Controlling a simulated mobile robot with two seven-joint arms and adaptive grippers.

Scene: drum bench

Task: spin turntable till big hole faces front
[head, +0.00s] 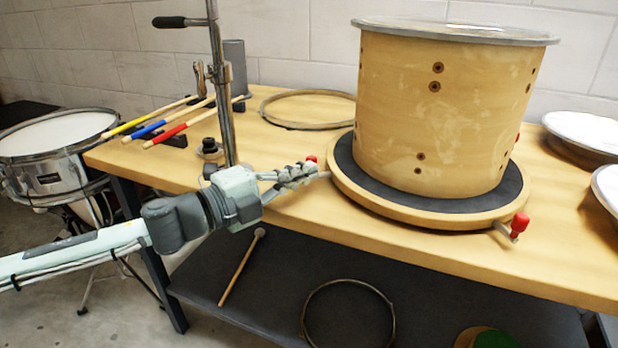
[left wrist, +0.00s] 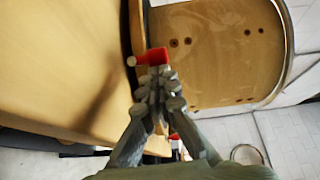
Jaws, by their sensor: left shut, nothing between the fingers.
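A pale wooden drum shell (head: 445,110) stands upright on the round turntable (head: 400,207), which has a wooden rim and a dark top. Pairs of small holes (head: 437,68) show on the shell's front; I cannot make out a clearly bigger hole. One red-knobbed peg (head: 520,222) sticks out from the rim at front right, and another (head: 311,158) at the left. My left gripper (head: 322,173) is shut and empty beside the left peg. In the left wrist view its fingertips (left wrist: 154,80) are close to the red knob (left wrist: 153,57); contact is unclear. My right gripper is out of view.
A vertical metal stand (head: 220,90) rises behind my left gripper. Coloured-grip drumsticks (head: 165,125) and a hoop (head: 305,108) lie on the bench (head: 275,210). Round silver-rimmed pieces (head: 590,130) sit at right. A snare drum (head: 60,150) stands left.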

